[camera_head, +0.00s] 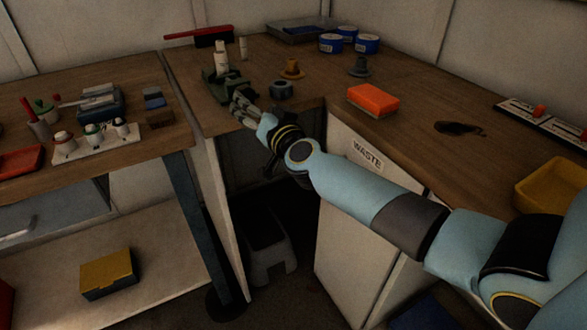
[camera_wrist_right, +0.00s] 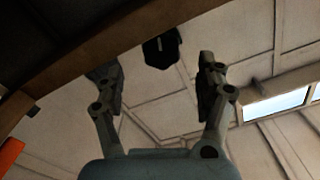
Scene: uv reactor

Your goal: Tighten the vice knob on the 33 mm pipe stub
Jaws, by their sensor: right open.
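The green vice (camera_head: 232,84) stands near the front edge of the back bench in the head view. A pale upright pipe stub (camera_head: 221,58) shows at it; its size cannot be read. My right gripper (camera_head: 236,104) is just in front of the vice, and its fingers overlap the vice's near side in the picture. In the right wrist view my right gripper (camera_wrist_right: 155,72) is open with nothing between its fingers. A dark faceted piece (camera_wrist_right: 162,48) shows ahead of the gap between them, possibly the vice knob. The knob is not clear in the head view. My left gripper is not in view.
A dark ring-like part (camera_head: 281,90) and a brown flanged part (camera_head: 291,69) are right of the vice. An orange block (camera_head: 373,99) lies farther right. A red-handled brush (camera_head: 212,37) lies behind. A white rack (camera_head: 97,142) is on the left bench.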

